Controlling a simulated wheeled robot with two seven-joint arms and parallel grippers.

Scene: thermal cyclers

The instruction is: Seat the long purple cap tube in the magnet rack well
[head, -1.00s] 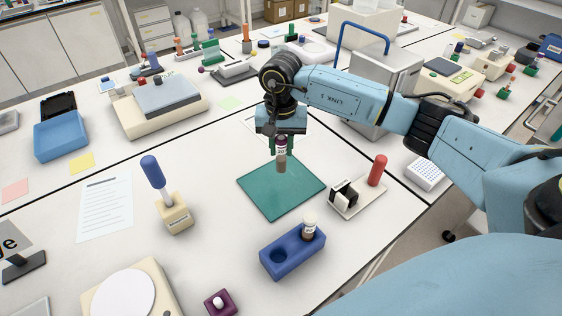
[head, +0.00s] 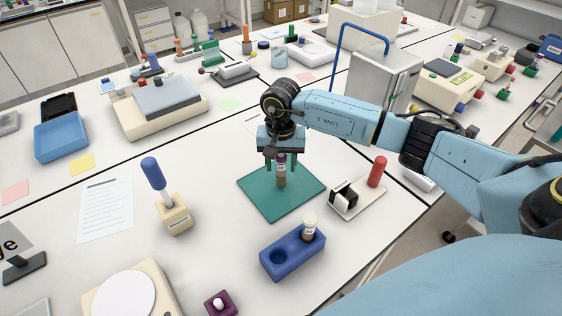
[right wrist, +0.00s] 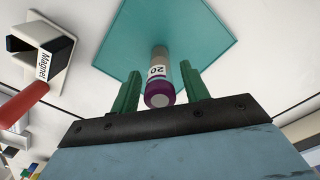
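The long purple cap tube (head: 281,172) stands upright on the teal mat (head: 262,200), its brown lower part showing. In the right wrist view its purple cap (right wrist: 159,96) and a label reading "20" face me. My right gripper (head: 281,165) is above the mat with one green finger on each side of the tube. In the right wrist view a gap shows between the tube and each finger (right wrist: 160,88), so it is open. The magnet rack (head: 345,198), white with a black part, lies right of the mat; its "Magnet" label (right wrist: 45,62) shows in the right wrist view. My left gripper is out of view.
A blue block (head: 293,257) with an empty hole and a white-capped tube (head: 310,226) is in front of the mat. A red upright piece (head: 377,171) stands at the magnet rack's back. A blue-handled tool in a beige stand (head: 174,215) is to the left.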

